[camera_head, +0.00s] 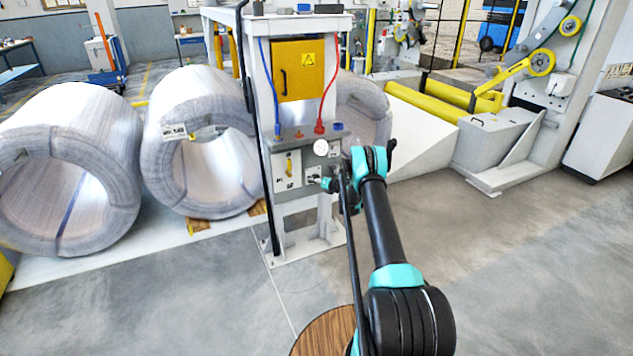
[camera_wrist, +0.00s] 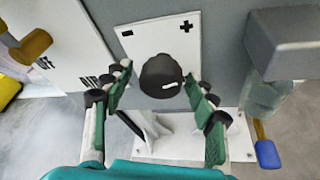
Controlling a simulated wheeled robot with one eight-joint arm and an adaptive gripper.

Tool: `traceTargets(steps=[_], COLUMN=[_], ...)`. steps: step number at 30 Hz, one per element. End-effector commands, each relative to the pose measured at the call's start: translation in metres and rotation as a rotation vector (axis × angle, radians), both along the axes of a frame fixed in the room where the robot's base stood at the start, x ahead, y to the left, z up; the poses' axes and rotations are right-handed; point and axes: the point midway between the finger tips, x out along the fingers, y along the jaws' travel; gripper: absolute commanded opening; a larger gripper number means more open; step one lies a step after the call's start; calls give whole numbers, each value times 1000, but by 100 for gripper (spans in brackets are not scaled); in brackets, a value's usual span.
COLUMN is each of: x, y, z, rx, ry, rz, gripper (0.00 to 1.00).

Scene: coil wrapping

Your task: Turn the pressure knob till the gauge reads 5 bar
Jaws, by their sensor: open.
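The pressure knob (camera_wrist: 162,76) is a dark round knob with a white mark at its lower right. It sits on a white plate (camera_wrist: 141,42) marked minus at the left and plus at the right. My gripper (camera_wrist: 160,92) is open, its two green fingers on either side of the knob, with visible gaps. In the head view my gripper (camera_head: 322,183) is at the grey panel, and the knob is hard to make out there. A round white-faced gauge (camera_head: 320,147) is on the panel above my gripper. Its reading is too small to tell.
A white plate with a yellow lever (camera_head: 289,167) is left of the knob. A grey block (camera_wrist: 292,40) juts out at the right in the wrist view. Wrapped coils (camera_head: 205,140) stand left of the panel. A yellow cabinet (camera_head: 300,68) is above it.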

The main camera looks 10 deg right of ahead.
Motion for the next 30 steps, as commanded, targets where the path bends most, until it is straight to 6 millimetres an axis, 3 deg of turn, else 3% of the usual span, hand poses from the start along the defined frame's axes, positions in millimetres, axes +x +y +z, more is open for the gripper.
traceTargets(steps=[7, 21, 30], x=[-9, -83, -100], y=[-7, -46, -55], z=[4, 31, 37], rx=[1, 1, 0], ry=[0, 0, 0], rz=[-2, -2, 0], gripper=[58, 58, 58])
